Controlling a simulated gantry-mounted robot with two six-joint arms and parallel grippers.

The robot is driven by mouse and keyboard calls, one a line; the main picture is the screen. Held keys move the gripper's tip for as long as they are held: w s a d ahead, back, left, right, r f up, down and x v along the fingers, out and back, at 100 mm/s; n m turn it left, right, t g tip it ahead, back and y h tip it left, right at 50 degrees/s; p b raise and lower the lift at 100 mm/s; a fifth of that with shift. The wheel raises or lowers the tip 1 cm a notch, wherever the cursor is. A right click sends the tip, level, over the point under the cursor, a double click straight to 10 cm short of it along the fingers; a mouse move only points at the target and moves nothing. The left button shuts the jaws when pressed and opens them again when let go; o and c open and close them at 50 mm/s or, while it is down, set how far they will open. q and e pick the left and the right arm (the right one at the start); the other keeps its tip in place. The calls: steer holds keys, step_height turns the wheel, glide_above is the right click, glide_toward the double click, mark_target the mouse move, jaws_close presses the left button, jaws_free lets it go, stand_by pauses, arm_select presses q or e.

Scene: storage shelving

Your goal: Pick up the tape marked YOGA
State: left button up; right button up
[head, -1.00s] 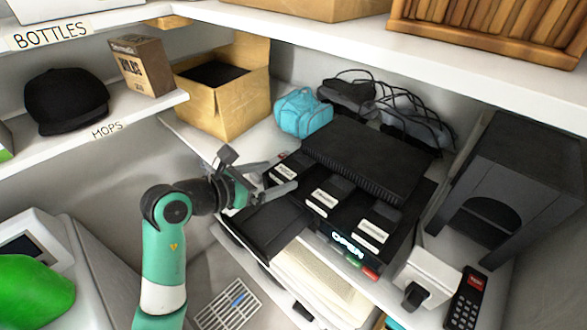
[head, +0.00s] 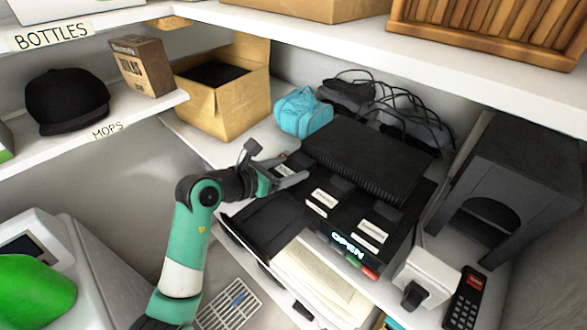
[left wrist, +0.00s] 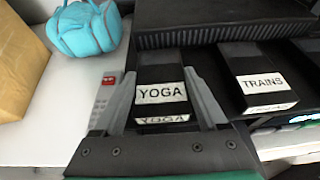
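The YOGA tape (left wrist: 162,93) is a black cassette with a white label, lying at the left of a row of tapes on the black player (left wrist: 225,35). In the left wrist view my left gripper (left wrist: 160,75) is open, with one finger on each side of the tape. I cannot tell whether the fingers touch it. In the head view the left gripper (head: 288,178) is at the left end of the row and hides most of the YOGA tape. The TRAINS tape (left wrist: 262,84) lies to its right. My right gripper is not in view.
A third labelled tape (head: 371,236) is farther right in the row. A turquoise bag (head: 301,112) and a cardboard box (head: 225,100) stand behind on the left. A remote (head: 467,298) and a dark arched box (head: 510,185) are at the right.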

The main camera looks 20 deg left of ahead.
arm_select(q)
steer(key=c, duration=0.7)
steer(key=shift+r, duration=0.1)
steer(key=shift+r, duration=0.55)
steer(key=s+d+r, duration=0.2)
steer(key=s+r, duration=1)
steer(key=s, duration=0.2)
steer(key=shift+b, duration=0.35)
